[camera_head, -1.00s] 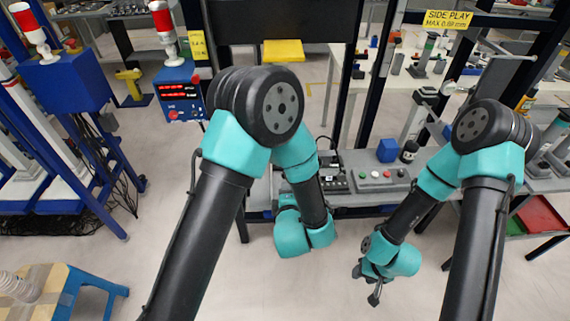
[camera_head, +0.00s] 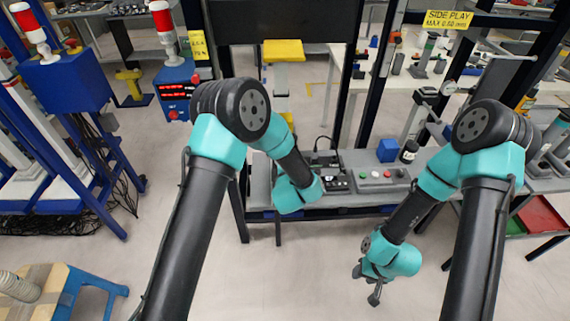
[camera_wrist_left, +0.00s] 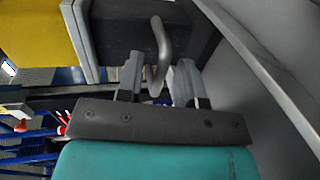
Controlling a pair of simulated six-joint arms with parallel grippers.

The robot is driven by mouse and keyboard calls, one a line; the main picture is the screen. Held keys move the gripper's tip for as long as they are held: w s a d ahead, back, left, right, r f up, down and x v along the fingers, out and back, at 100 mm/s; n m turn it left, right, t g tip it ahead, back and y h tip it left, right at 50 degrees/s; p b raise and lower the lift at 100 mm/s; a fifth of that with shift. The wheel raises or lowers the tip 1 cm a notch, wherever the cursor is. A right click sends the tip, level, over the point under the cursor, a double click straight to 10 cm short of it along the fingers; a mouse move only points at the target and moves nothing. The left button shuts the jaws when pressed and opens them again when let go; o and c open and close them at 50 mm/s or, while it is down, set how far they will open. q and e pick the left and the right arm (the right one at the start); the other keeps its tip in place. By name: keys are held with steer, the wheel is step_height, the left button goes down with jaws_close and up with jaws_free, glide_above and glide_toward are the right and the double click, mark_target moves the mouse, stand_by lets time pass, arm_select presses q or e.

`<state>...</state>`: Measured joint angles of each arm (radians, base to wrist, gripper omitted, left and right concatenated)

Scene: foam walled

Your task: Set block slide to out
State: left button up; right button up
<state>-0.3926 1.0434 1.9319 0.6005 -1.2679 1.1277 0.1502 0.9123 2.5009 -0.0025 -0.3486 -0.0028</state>
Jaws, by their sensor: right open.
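In the left wrist view, my left gripper (camera_wrist_left: 160,80) has its two fingers apart, one on each side of a bent dark-grey handle (camera_wrist_left: 160,45). Gaps show between the handle and the fingers. Behind the handle is a dark block-like body (camera_wrist_left: 115,30), with a yellow surface (camera_wrist_left: 38,30) beside it. I cannot tell for sure which part is the block slide. In the head view the left fingers are hidden behind my left wrist at the bench. My right gripper (camera_head: 369,286) hangs open and empty in front of the bench.
The grey bench (camera_head: 350,195) carries a button box (camera_head: 383,178), a blue block (camera_head: 387,150) and a dark cylinder (camera_head: 409,151). A yellow-topped stand (camera_head: 284,50) is behind it. A grey panel (camera_wrist_left: 265,70) runs close along the right in the left wrist view.

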arm_select(q)
steer(key=shift+w, duration=0.2)
jaws_close()
stand_by(0.5)
